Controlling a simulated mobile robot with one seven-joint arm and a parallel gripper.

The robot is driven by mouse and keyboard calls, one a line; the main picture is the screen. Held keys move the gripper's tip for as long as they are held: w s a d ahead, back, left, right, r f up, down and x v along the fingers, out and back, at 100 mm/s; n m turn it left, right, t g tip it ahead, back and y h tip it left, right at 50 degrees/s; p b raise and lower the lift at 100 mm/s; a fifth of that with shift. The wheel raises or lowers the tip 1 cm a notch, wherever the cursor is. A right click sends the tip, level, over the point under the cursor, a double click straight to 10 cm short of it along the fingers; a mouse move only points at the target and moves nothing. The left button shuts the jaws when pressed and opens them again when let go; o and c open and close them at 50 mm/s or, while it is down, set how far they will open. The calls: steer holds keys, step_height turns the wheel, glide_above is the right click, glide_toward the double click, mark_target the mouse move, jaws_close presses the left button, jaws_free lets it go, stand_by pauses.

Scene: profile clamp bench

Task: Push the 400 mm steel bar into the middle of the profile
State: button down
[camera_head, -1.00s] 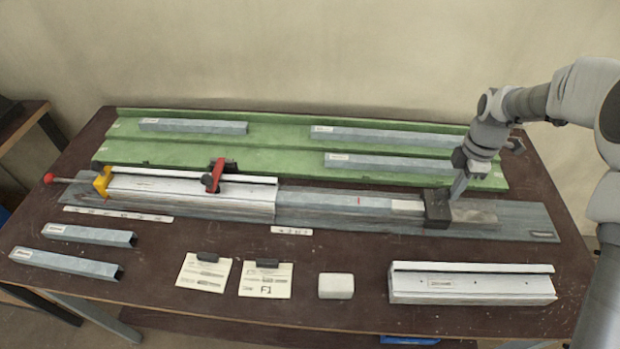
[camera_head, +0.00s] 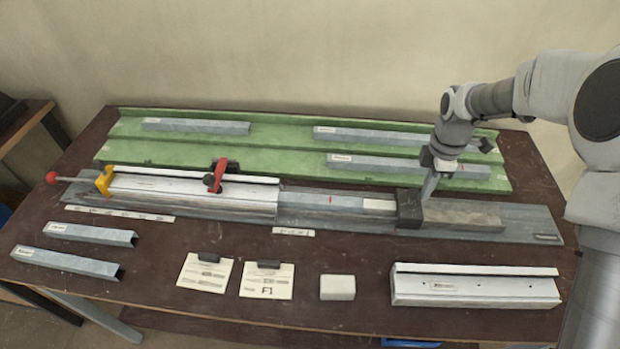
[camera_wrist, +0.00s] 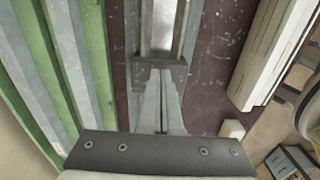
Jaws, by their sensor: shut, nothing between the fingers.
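The steel bar (camera_head: 340,203), grey with a red mark and a pale label near its right end, lies in line with the white profile (camera_head: 190,197). Its left part is hidden inside the profile's right end. A dark block (camera_head: 410,208) sits at the bar's right end on the grey rail (camera_head: 520,221). My gripper (camera_head: 428,198) is shut and empty, with its fingertips down at the right side of the dark block. In the wrist view the closed fingers (camera_wrist: 161,100) point at the dark block (camera_wrist: 160,72), and the bar lies beyond it.
A red clamp (camera_head: 215,176) and a yellow stop (camera_head: 104,181) are on the profile. A green tray (camera_head: 290,148) with several bars lies behind. In front are two loose bars, two cards, a pale block (camera_head: 337,287) and another white profile (camera_head: 475,288).

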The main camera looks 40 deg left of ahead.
steer(key=shift+s+a, duration=2.25)
steer(key=shift+a, duration=0.7)
steer(key=shift+s+a, duration=2.25)
steer(key=shift+a, duration=0.75)
steer(key=shift+s+a, duration=2.25)
steer(key=shift+a, duration=0.7)
steer(key=shift+s+a, duration=0.35)
steer(key=shift+a, duration=0.05)
steer(key=shift+w+d, duration=0.1)
steer(key=shift+w+d, duration=0.4)
steer(key=shift+d, duration=0.15)
step_height(320, 180, up, 7)
steer(key=p, duration=0.5)
